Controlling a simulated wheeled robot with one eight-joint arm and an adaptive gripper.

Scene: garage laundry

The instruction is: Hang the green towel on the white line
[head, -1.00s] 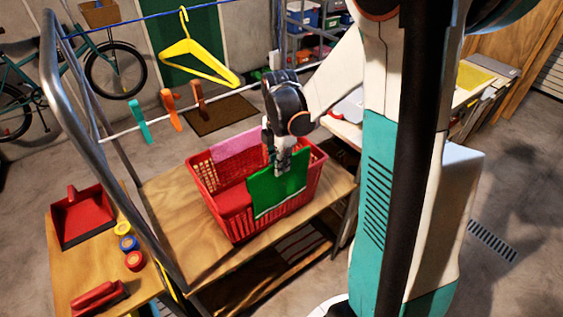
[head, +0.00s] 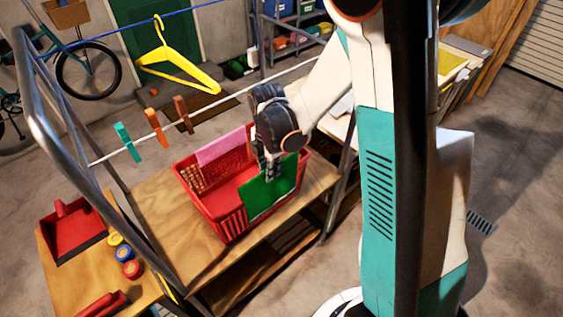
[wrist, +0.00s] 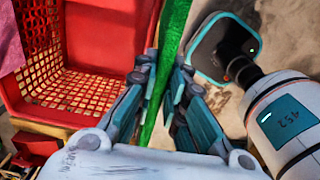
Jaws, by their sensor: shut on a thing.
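The green towel (head: 270,190) hangs from my gripper (head: 272,166) at the front right edge of the red basket, in the head view. In the wrist view the towel (wrist: 163,75) shows edge-on as a green strip between the two fingers of my gripper (wrist: 162,100), which is shut on it. Whether its lower end touches the basket I cannot tell. The white line (head: 215,112) runs from the metal frame at the left up behind my wrist to the right. Teal, orange and brown clothespins (head: 155,127) are on its left part.
The red basket (head: 228,222) stands on a wooden table (head: 165,215) with a pink cloth (head: 221,148) over its far side. A blue line (head: 150,17) with a yellow hanger (head: 178,68) is beyond. The metal frame (head: 50,125) rises at left. A red dustpan (head: 70,232) lies front left.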

